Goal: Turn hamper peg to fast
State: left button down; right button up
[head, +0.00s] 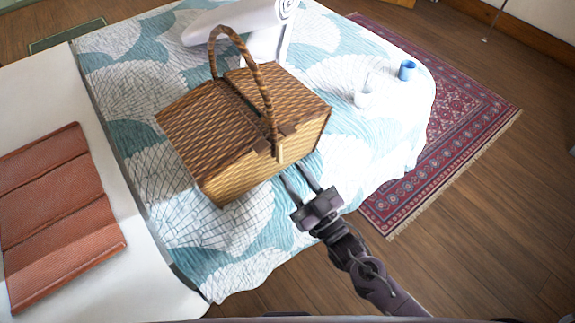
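The wicker hamper (235,175) stands on the patterned bed cover, its lid down and its braided handle upright. A small pale peg (280,152) shows on the hamper's front side, just below the lid edge and near the foot of the handle. It looks upright, but it is too small to tell how it is latched. My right gripper (298,176) is in front of the hamper, just below the peg in the picture. Its two fingers are apart with nothing seen between them, pointing towards the hamper. My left gripper is not in view.
The hamper stands on a blue and white bed cover (165,180). A rolled white item (240,20) lies behind it. A folded rust-coloured blanket (60,215) lies at the left.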

jog(key=shift+v, duration=1.7)
jog(key=s+d+f+m+g+h+p, duration=0.1)
jog(key=s+d+f+g+h, duration=0.2)
jog(key=f, duration=0.7)
jog(key=d+f+m+g+h, duration=0.1)
jog(key=d+f+g+h, duration=0.3)
jog(key=f, duration=0.6)
jog(key=s+d+f+m+h+p, duration=0.1)
jog(key=s+d+f+h, duration=0.3)
jog(key=f, duration=0.6)
jog(key=s+d+f+g, duration=0.2)
jog(key=s+f, duration=0.3)
jog(key=s, duration=0.3)
jog(key=s+d+f+m+g+h+p, duration=0.1)
jog(key=s+f+g, duration=0.3)
jog(key=s, duration=0.4)
jog(key=s+d+f+m+g+h, duration=0.1)
jog(key=s+d+f+g, duration=0.3)
jog(key=s, duration=0.5)
notch_tip(320, 180, down, 3)
jog(key=shift+r, duration=0.25)
jog(key=shift+d, duration=0.15)
